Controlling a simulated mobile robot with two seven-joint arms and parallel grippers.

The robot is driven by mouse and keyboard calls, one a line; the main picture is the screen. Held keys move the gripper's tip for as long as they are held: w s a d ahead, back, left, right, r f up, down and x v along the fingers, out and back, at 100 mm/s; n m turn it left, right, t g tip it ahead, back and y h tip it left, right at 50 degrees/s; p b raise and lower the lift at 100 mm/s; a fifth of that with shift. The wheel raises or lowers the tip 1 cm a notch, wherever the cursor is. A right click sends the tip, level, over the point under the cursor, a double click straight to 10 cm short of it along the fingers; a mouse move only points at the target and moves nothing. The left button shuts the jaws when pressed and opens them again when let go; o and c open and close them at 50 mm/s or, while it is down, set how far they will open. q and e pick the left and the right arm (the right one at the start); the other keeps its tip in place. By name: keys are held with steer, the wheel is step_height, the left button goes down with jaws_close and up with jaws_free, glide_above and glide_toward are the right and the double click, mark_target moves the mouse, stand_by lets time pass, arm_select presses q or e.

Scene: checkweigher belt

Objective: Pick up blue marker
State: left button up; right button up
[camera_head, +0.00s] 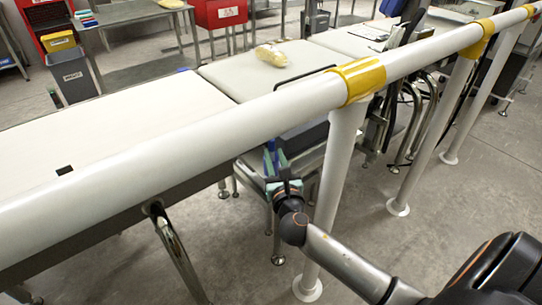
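My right gripper (276,166) is in the middle of the view, its arm coming in from the lower right. It has teal fingers and points away from me, beyond and below the white rail, beside a grey shelf or tray. A small blue upright thing (271,146), possibly the blue marker, shows at the fingertips. It is too small to tell whether the fingers are shut on it or only beside it. My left gripper is not in view.
A white rail (200,140) with yellow collars (358,80) crosses the view, with a white post (338,160) just right of my gripper. Behind it are pale conveyor belts (120,125) and a yellowish bag (271,55). Grey floor is free at right.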

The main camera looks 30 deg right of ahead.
steer(key=shift+b+x, duration=0.65)
steer(key=shift+x, duration=2.35)
steer(key=shift+a+f, duration=0.1)
steer(key=shift+f, duration=0.1)
steer(key=shift+c, duration=0.3)
jaws_close()
